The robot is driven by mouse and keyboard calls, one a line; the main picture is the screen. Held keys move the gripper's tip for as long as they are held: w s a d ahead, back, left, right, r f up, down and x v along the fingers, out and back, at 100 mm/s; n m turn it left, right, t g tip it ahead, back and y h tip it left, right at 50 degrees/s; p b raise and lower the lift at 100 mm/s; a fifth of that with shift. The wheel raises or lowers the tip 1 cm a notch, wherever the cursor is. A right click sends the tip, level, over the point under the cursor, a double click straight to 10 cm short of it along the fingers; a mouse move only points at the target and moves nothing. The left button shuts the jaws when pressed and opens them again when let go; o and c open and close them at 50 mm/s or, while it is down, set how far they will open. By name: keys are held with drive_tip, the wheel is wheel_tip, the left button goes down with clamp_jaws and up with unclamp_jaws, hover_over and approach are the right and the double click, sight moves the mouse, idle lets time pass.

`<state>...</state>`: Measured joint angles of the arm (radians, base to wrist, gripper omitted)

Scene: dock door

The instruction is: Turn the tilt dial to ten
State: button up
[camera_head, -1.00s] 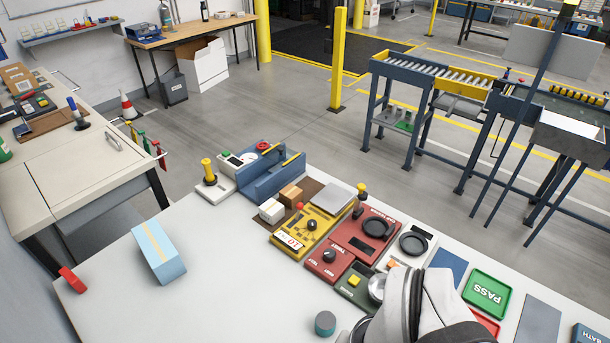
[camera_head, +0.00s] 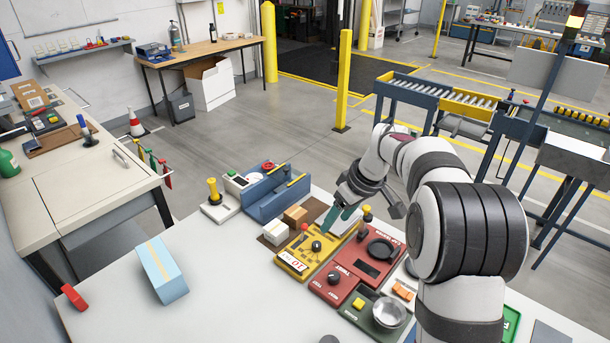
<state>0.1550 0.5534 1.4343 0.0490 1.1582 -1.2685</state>
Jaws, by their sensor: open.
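A yellow panel (camera_head: 299,267) on the white table carries a black knob (camera_head: 316,246), a small red knob and a white label that seems to read 10. A red panel (camera_head: 322,292) beside it carries another black knob (camera_head: 334,278). The lettering is too small to tell surely which knob is the tilt dial. My gripper (camera_head: 338,220) points down with teal fingertips, open and empty, above the back right part of the yellow panel. It is apart from both black knobs and hides part of the panel's far end.
A blue cradle (camera_head: 268,197) and a cardboard box (camera_head: 295,215) stand behind and left. A light blue box (camera_head: 161,270) lies left.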

drive_tip(key=n, duration=0.2)
approach(317, 244)
drive_tip(key=x, duration=0.8)
drive_tip(key=shift+w+a+f, duration=0.1)
drive_tip(key=shift+f, duration=0.25)
clamp_jaws()
